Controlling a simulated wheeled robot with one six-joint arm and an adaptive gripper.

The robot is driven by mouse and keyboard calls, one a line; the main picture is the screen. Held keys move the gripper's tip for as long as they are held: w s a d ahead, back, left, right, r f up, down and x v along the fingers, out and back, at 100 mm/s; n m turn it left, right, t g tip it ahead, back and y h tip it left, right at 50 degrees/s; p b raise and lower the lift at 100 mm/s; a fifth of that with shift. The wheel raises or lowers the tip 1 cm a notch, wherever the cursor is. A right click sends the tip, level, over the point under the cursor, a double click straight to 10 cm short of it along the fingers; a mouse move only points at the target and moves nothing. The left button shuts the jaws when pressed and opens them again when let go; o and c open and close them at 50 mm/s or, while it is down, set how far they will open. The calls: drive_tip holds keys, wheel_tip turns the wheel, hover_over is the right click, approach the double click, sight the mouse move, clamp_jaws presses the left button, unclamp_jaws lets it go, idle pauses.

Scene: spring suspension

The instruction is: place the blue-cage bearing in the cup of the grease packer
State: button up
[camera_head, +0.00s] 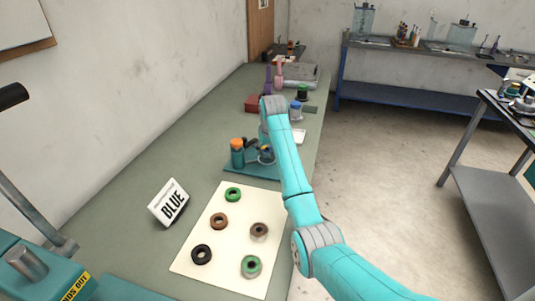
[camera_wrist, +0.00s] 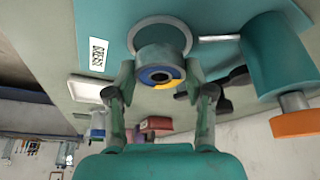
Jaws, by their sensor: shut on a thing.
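The grease packer stands on the bench with a teal base (camera_head: 240,168) and a teal cylinder with an orange top (camera_head: 237,152). My gripper (camera_wrist: 160,76) is shut on the blue-cage bearing (camera_wrist: 155,58), a grey ring with a blue and yellow inner band. In the wrist view the bearing overlaps the round grey cup (camera_wrist: 161,27) of the packer. I cannot tell whether it is touching the cup or just above it. In the head view my gripper (camera_head: 265,153) is over the packer, small and partly hidden by my arm.
A cream mat (camera_head: 187,262) holds several bearings, among them a black one (camera_head: 201,255) and a green one (camera_head: 232,194). A red box (camera_head: 253,103) and a blue-capped jar (camera_head: 296,111) stand beyond the packer.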

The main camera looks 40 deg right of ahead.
drive_tip(key=shift+f, duration=1.05)
drive_tip(key=shift+f, duration=0.1)
drive_tip(key=o, duration=1.3)
drive_tip(key=v, duration=1.2)
drive_tip(key=shift+w, duration=0.1)
